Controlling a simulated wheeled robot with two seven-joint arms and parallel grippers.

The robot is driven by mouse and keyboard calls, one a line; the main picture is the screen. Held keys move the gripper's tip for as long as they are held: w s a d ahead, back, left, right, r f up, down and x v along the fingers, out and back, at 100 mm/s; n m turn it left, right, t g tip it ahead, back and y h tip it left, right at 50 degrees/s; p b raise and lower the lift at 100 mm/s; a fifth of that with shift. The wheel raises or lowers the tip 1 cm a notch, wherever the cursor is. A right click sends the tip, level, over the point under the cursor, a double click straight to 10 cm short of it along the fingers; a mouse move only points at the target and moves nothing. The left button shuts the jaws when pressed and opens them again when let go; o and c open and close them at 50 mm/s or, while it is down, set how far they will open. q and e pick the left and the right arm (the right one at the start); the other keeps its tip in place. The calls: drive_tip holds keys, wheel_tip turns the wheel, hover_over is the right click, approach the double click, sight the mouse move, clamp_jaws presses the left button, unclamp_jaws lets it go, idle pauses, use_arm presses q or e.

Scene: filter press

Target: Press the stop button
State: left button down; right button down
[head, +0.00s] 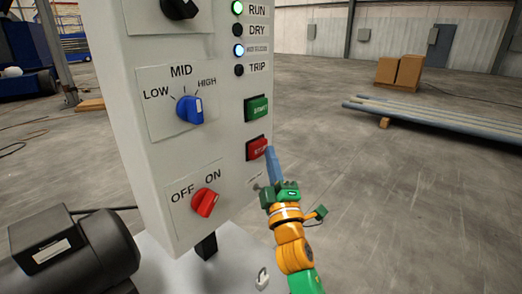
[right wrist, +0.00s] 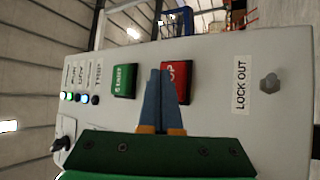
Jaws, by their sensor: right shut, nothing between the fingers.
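The red stop button (head: 256,148) is on the grey control panel (head: 228,110), just below the green start button (head: 256,108). My right gripper (head: 269,150) comes from the lower right, its blue fingers shut together and empty. Its tips are right beside the stop button's right edge in the head view. In the right wrist view the stop button (right wrist: 179,72) is partly hidden behind the fingertips (right wrist: 160,72), which overlap its left side, towards the green start button (right wrist: 125,80). I cannot tell whether the tips touch it. My left gripper is not in view.
The panel also has a blue speed knob (head: 189,110), a red on/off knob (head: 204,202) and indicator lamps (head: 238,50). A dark motor (head: 75,255) stands at lower left. Pipes (head: 440,120) and cardboard boxes (head: 399,72) lie on the floor behind at right.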

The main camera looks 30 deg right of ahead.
drive_tip(key=shift+w+a, duration=0.1)
drive_tip(key=shift+w, duration=0.2)
drive_tip(key=shift+w+a+b, duration=0.25)
drive_tip(key=shift+w+b, duration=0.1)
drive_tip(key=shift+w, duration=0.15)
idle(0.8)
drive_tip(key=shift+s, duration=0.1)
drive_tip(key=shift+s+d+p, duration=0.35)
drive_tip(key=shift+s+p, duration=0.15)
drive_tip(key=shift+s, duration=0.3)
drive_tip(key=s, duration=0.1)
drive_tip(key=s+d+p, duration=0.1)
drive_tip(key=s, duration=0.1)
drive_tip(key=s+d, duration=0.1)
drive_tip(key=shift+s+p, duration=0.3)
drive_tip(key=shift+p, duration=0.05)
idle(0.6)
